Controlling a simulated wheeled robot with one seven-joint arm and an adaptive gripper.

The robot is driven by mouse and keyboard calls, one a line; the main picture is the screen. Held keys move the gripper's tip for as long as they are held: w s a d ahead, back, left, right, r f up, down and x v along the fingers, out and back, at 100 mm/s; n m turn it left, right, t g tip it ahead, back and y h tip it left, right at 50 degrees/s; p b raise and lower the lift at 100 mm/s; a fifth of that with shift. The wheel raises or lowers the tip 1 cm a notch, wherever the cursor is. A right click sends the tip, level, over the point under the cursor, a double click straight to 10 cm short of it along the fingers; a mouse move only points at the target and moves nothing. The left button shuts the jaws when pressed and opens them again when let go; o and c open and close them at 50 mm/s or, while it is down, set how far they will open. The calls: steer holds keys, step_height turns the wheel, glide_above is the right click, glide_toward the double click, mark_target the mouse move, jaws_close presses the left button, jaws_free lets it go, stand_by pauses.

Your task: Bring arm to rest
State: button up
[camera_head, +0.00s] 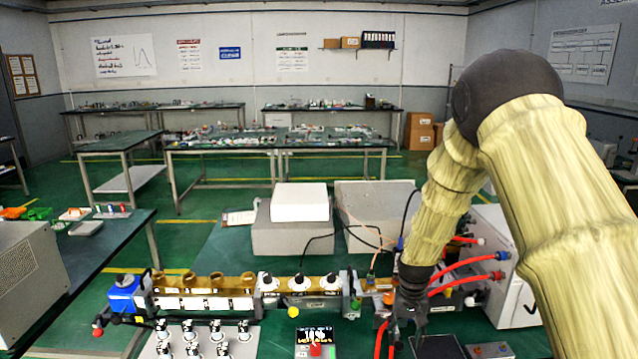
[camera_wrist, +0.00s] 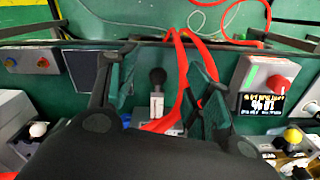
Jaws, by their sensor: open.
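My arm comes down from the right side of the head view over the bench. My gripper (camera_head: 402,318) points down near the front edge of the bench, right of the small display box (camera_head: 316,341). In the wrist view my gripper (camera_wrist: 154,72) is open, its dark fingers spread left and right with nothing clasped. A small black-knobbed part (camera_wrist: 157,80) shows in the gap between the fingers, apart from both. Red tubes (camera_wrist: 178,75) pass close beside the right finger.
A gold and white waveguide assembly (camera_head: 215,292) runs along the bench to the left. Red tubes (camera_head: 462,267) and a white box (camera_head: 505,268) stand close to my arm on the right. Grey and white boxes (camera_head: 300,203) stand behind. Several black-and-white knobs (camera_head: 205,335) stand at front left.

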steer(key=s+f, duration=1)
steer(key=f, duration=0.3)
steer(key=s+f+n+b, duration=0.1)
steer(key=s+f, duration=0.5)
steer(key=s, duration=0.4)
steer(key=s+f, duration=0.6)
steer(key=s, duration=0.5)
steer(key=s+n, duration=0.1)
steer(key=s, duration=1.2)
steer(key=shift+s+a+f+b, duration=0.15)
steer(key=shift+s+f+b, duration=0.15)
steer(key=shift+s+f, duration=0.1)
